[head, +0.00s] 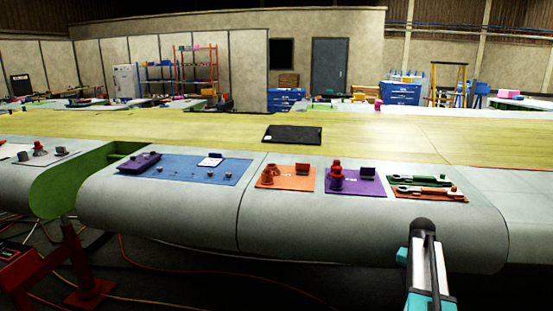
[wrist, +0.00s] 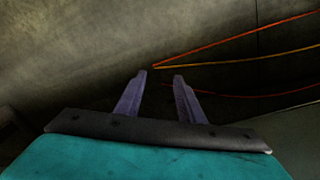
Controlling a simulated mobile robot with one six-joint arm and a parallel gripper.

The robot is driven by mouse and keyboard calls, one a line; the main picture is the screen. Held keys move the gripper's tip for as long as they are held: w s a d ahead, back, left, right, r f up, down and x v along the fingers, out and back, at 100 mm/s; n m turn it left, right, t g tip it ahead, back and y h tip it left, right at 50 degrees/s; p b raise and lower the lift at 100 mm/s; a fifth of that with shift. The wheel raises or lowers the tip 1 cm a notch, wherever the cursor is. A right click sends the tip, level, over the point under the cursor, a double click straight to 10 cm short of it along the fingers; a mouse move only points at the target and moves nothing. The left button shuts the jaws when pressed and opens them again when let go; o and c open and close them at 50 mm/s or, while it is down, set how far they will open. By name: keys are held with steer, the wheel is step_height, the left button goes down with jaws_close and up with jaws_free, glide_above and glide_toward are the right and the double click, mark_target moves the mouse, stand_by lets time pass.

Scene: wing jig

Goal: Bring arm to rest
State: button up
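My gripper (wrist: 159,77) shows in the wrist view with its two fingers apart and nothing between them. Below it are the dark floor and some orange and yellow cables (wrist: 235,45). In the head view my arm rises at the lower right, in front of the wing's rounded front edge; the fingers cannot be made out there. The wing (head: 165,215) spans the view, with mats of parts on top.
A black panel (head: 292,134) lies farther back. A red stand (head: 80,265) is at lower left.

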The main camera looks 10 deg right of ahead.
steer(key=s+a+f+n+g+y, duration=0.1)
steer(key=s+a+f+n, duration=0.3)
steer(key=a+f, duration=0.8)
steer(key=s+a+f+n+g, duration=0.1)
steer(key=s+a+f, duration=0.4)
steer(key=a+f, duration=0.7)
steer(key=s+a+f+n+g, duration=0.1)
steer(key=s+a+f, duration=0.3)
steer(key=s, duration=0.4)
steer(key=s+a+f+n+g, duration=0.1)
steer(key=s+a+f+n, duration=0.1)
steer(key=s+a+f, duration=0.2)
steer(key=s+a+f+n+g, duration=0.1)
steer(key=s+a+f, duration=0.4)
steer(key=s, duration=0.7)
steer(key=shift+a+n, duration=0.4)
steer(key=shift+a, duration=0.75)
steer(key=shift+w, duration=0.1)
